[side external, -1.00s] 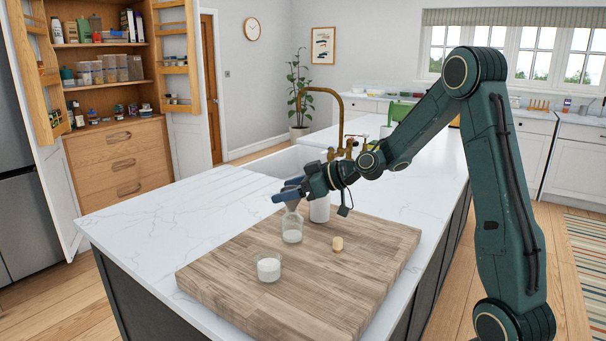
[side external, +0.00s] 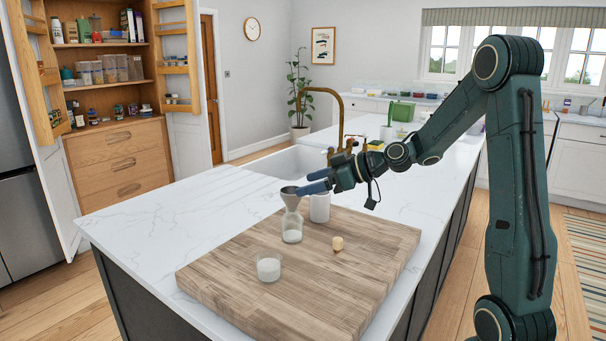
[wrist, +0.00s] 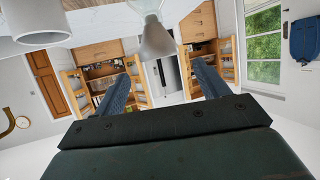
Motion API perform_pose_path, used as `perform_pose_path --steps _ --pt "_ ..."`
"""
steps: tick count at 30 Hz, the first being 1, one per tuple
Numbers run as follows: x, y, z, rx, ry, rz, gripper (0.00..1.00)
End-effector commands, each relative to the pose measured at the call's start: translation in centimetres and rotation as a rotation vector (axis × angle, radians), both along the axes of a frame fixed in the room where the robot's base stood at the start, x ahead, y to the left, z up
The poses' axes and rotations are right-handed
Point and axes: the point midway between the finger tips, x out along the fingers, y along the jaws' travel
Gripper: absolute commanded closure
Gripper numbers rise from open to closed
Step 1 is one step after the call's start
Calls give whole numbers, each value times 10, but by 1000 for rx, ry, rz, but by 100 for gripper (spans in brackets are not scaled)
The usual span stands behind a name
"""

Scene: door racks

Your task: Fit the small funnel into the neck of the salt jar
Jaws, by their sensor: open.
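The small grey funnel (side external: 291,197) sits in the neck of the glass salt jar (side external: 292,229), spout down and roughly upright. The jar stands on the wooden board with white salt in its bottom. My gripper (side external: 311,184) is open and empty, just right of the funnel in the side view. In the wrist view the funnel (wrist: 157,40) shows beyond and between the two blue fingers (wrist: 160,90), apart from them. The spout inside the neck is too small to make out clearly.
A white canister (side external: 319,208) stands close behind and right of the jar. A glass of white salt (side external: 269,266) and a cork (side external: 338,243) are on the board (side external: 340,285). The counter's left part is clear.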

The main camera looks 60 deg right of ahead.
Motion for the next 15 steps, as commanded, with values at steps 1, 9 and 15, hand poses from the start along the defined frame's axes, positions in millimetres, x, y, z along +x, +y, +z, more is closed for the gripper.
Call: perform_pose_path --steps 1,9,15 --pt "-7 -4 3 0 -1 -4 26" --pt "-37 -14 17 -1 -1 -3 26" --pt "-54 -20 24 -1 -1 -3 26"
